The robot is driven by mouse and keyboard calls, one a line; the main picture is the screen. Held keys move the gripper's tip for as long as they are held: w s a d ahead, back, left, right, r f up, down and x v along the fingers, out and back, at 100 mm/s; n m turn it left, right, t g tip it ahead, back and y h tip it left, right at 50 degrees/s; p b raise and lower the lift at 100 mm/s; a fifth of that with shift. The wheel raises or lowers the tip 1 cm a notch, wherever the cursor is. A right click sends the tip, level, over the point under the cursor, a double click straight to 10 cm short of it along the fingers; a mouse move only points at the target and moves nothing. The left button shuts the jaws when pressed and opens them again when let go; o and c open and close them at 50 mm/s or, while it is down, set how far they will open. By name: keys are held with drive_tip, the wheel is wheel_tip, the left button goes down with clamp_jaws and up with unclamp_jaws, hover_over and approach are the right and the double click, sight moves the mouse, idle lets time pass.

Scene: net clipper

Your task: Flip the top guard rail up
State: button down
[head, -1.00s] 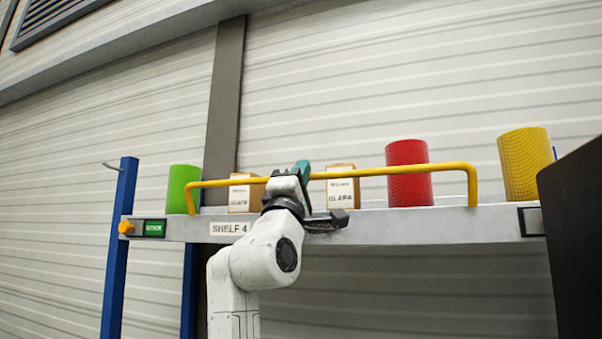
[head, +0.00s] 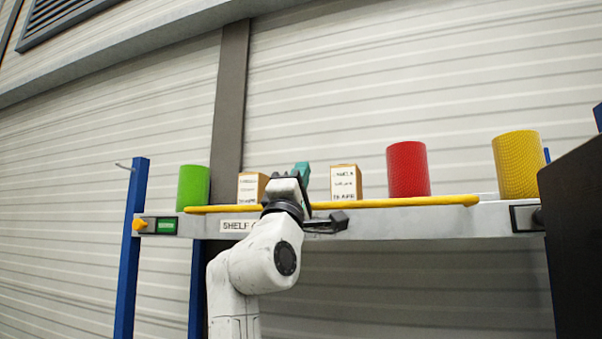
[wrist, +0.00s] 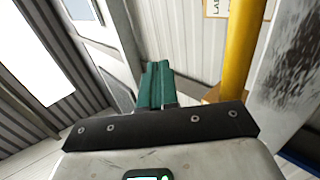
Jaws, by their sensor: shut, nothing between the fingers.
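The yellow guard rail (head: 400,203) runs along the front of the shelf (head: 440,224). In the head view its long bar appears low, nearly level with the shelf top, with no upright legs showing. In the wrist view the rail (wrist: 241,45) is to the right of my fingers, with a gap between. My gripper (head: 301,169) is at the middle of the rail in the head view, its teal fingertips rising above the bar. My wrist hides part of the rail. The teal fingers (wrist: 155,84) are together in the wrist view, with nothing between them.
On the shelf stand a green roll (head: 193,187), two labelled boxes (head: 252,187) (head: 345,182), a red roll (head: 408,170) and a yellow roll (head: 518,165). A blue post (head: 131,245) is at left. A dark panel (head: 580,225) is at right.

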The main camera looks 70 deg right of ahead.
drive_tip(key=a+f+b, duration=0.2)
drive_tip(key=a, duration=0.7)
drive_tip(key=shift+s+a+f+b, duration=0.15)
drive_tip(key=shift+s+f+b, duration=0.1)
drive_tip(key=shift+s+b, duration=0.1)
